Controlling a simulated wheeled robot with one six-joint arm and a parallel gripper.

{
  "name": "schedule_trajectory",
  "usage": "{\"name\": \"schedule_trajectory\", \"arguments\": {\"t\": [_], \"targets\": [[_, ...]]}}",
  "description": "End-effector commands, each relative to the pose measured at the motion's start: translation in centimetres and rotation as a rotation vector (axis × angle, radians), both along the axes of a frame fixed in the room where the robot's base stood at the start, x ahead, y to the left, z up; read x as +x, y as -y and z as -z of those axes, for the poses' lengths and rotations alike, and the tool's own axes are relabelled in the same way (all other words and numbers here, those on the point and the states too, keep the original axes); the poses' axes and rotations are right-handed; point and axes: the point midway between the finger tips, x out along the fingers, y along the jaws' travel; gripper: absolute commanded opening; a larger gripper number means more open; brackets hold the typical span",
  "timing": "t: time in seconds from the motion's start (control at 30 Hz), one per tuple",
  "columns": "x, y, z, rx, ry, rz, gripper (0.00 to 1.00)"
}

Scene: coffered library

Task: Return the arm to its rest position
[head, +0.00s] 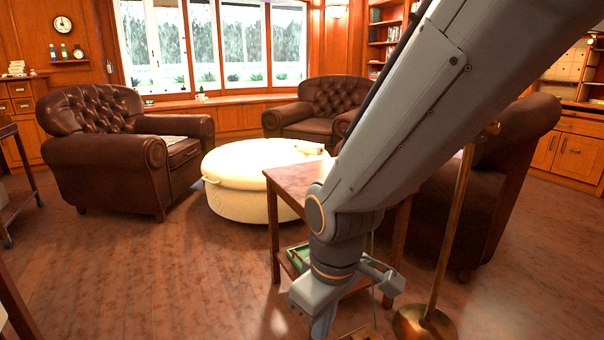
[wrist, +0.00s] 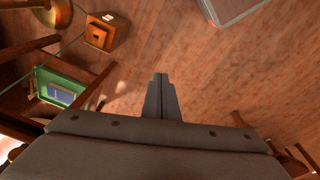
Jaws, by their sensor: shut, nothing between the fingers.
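My arm reaches down from the upper right in the head view, across a small wooden side table (head: 292,180). My gripper (head: 322,330) hangs low in front of that table, near the bottom edge, and its tips are cut off or hard to make out there. In the wrist view my gripper (wrist: 160,77) points out over bare wooden floor, with its two fingers together and nothing between them.
A brass lamp stand (head: 428,318) stands right of my gripper. A green-lined tray (wrist: 58,92) sits low at the side table. A small wooden box (wrist: 103,34) is on the floor nearby. A cream ottoman (head: 235,200) and leather armchairs (head: 105,150) stand behind.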

Motion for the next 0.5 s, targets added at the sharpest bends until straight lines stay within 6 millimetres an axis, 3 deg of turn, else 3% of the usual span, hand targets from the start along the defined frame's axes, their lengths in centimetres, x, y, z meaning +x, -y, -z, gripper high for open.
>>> {"name": "schedule_trajectory", "arguments": {"t": [0.2,0.5], "targets": [[-4.8,-2.7,-3.1,0.057,-0.069,0.141,0.0],[-10.2,-4.6,-6.0,0.103,-0.162,0.281,0.0]]}}
